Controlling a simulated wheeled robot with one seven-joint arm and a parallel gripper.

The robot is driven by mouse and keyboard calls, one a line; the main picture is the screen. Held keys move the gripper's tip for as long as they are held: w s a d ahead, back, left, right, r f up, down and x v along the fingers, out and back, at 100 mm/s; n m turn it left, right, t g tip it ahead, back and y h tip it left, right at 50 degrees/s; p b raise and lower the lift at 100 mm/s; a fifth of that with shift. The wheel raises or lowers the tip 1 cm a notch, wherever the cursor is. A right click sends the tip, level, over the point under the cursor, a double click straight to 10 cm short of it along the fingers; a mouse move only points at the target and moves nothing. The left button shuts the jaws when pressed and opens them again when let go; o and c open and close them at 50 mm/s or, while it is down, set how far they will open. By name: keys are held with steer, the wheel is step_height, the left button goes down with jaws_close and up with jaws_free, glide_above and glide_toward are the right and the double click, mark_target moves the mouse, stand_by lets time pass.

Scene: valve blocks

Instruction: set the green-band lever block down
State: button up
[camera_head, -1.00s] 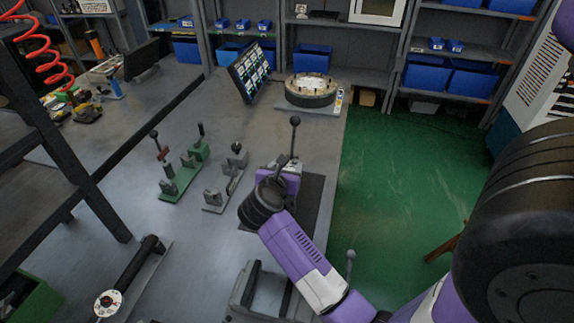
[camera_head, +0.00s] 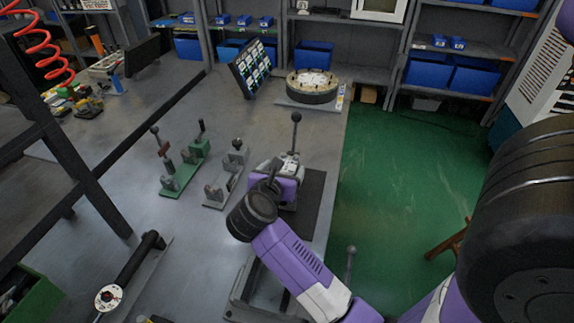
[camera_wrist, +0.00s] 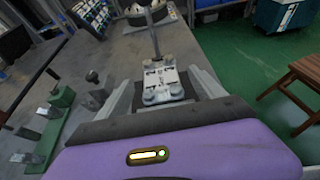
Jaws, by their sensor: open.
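The lever block (camera_head: 289,167) is a pale grey body with an upright dark lever and ball knob. It stands upright at the far end of a dark mat (camera_head: 314,190) near the bench's right edge. I cannot make out a green band on it. My gripper (camera_wrist: 160,80) is open, with its two grey fingers on either side of the lever block (camera_wrist: 160,78) in the wrist view. The fingers appear apart from the block, which lies ahead of the purple palm. In the head view my wrist hides part of the mat, and the fingertips are hard to see.
Left of the mat stand a grey clamp block (camera_head: 226,180) and a green-based lever fixture (camera_head: 182,170). A grey frame (camera_head: 245,290) and another lever (camera_head: 350,262) are nearer. A round fixture (camera_head: 312,84) and a tilted panel (camera_head: 251,68) stand behind. Bench between is clear.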

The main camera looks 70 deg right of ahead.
steer(key=s+a+r+n+t+h, duration=0.2)
steer(key=s+a+r+n+t, duration=0.2)
steer(key=a+r+n+t, duration=0.6)
steer(key=s+a+r+n+t+h, duration=0.2)
steer(key=s+a+r+n+t, duration=0.2)
steer(key=a+n, duration=0.75)
steer(key=s+a+f+n+t+y, duration=0.15)
steer(key=a+n+y, duration=0.35)
steer(key=n, duration=0.5)
steer(key=a+f+n+t+y, duration=0.25)
steer(key=n+y, duration=0.45)
steer(key=n, duration=0.4)
steer(key=s+a+f+n+g+y, duration=0.4)
steer(key=s+a+f+n+y, duration=0.1)
steer(key=n, duration=0.5)
step_height(320, 180, down, 2)
steer(key=shift+s+a+f+n, duration=0.1)
steer(key=shift+s+a+n, duration=0.3)
steer(key=shift+s, duration=0.35)
